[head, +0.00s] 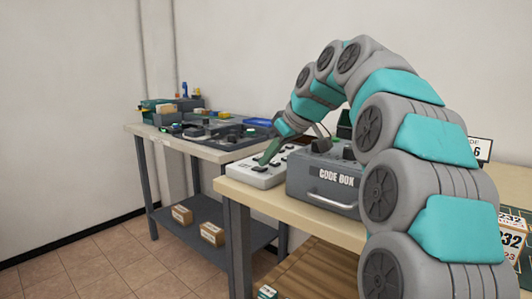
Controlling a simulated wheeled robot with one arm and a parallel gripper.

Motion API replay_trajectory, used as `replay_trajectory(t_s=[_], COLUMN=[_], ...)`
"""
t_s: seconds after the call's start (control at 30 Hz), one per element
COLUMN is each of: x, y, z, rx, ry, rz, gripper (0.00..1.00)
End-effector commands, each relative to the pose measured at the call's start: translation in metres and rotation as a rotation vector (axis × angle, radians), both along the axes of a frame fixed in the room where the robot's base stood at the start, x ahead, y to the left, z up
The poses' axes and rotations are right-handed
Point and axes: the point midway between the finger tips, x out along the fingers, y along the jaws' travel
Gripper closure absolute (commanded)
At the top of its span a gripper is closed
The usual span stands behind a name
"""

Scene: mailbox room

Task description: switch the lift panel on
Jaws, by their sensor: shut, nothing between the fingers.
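A pale box-shaped panel (256,180) with dark switches or buttons on top lies at the left end of the near table. It may be the lift panel, but no readable label confirms this. My arm arches over from the right, and my gripper (263,161) points down at the panel's top. It is shut and empty. I cannot tell if the fingertips touch a switch or hover just above it. The gripper hides part of the panel's top, so the switch positions are unclear.
A grey code box (322,181) with a front handle stands right beside the panel. A second table (216,154) behind, at left, holds trays and tools, with small cartons (212,233) on its lower shelf. The tiled floor (100,265) at left is clear.

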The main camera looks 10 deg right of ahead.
Motion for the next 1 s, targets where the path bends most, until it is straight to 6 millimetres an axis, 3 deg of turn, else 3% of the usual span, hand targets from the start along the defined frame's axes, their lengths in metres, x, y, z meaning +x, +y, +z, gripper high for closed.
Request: replay_trajectory(t_s=[0.37,0.53,1.0], x=[0.000,-0.002,-0.002], y=[-0.001,-0.002,-0.001], z=[-0.002,-0.014,-0.001], rx=[0.000,0.000,0.000], ry=[0.001,0.001,0.002], rz=[0.001,0.002,0.002], gripper=[1.00,1.00,1.00])
